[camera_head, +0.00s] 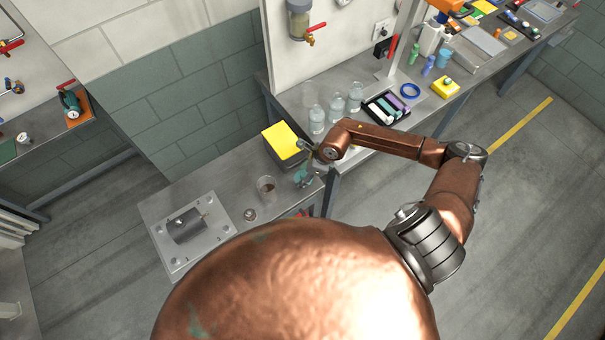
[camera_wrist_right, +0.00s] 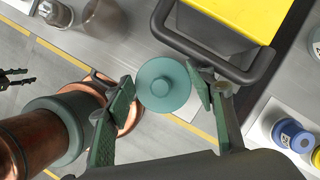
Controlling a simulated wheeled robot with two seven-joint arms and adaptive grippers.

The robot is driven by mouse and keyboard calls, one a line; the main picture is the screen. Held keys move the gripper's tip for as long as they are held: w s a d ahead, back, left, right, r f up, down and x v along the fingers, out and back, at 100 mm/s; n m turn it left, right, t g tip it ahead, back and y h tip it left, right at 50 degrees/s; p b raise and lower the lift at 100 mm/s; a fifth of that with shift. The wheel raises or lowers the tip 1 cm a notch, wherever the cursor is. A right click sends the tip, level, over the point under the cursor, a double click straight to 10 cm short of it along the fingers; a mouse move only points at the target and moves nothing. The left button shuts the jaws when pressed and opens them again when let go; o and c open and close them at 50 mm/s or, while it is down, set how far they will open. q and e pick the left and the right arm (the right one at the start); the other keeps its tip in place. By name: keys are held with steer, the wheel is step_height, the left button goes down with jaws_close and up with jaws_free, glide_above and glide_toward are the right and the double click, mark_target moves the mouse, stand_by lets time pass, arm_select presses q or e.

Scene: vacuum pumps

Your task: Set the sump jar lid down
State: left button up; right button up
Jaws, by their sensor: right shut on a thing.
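The sump jar lid is a round teal disc with a small raised knob (camera_wrist_right: 163,84), seen in the right wrist view. My right gripper (camera_wrist_right: 156,103) has its two green-padded fingers on either side of the lid and is shut on it. In the head view my right gripper (camera_head: 304,173) is small, at the bench's right end, and the lid is hard to pick out. A clear open jar (camera_head: 266,189) stands upright on the bench, left of the gripper. My left gripper (camera_wrist_right: 16,79) seems to be the dark pair of spread fingers at the wrist view's left edge.
A box with a yellow top (camera_head: 284,140) stands behind the gripper. A small round part (camera_head: 249,214) and a pump on a grey plate (camera_head: 190,233) lie to the left. Glass bottles (camera_head: 317,118) and a dark tray (camera_head: 386,108) stand on the adjoining bench.

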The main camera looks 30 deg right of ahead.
steer(key=shift+f, duration=0.25)
steer(key=shift+f+b, duration=0.3)
steer(key=shift+b, duration=0.05)
steer(key=shift+f+b, duration=1.1)
steer(key=shift+f, duration=0.85)
steer(key=shift+w+a+f+b, duration=0.1)
steer(key=shift+f+b, duration=0.6)
steer(key=shift+b, duration=0.25)
steer(key=shift+f, duration=0.2)
steer(key=o, duration=1.1)
steer(key=shift+o, duration=0.2)
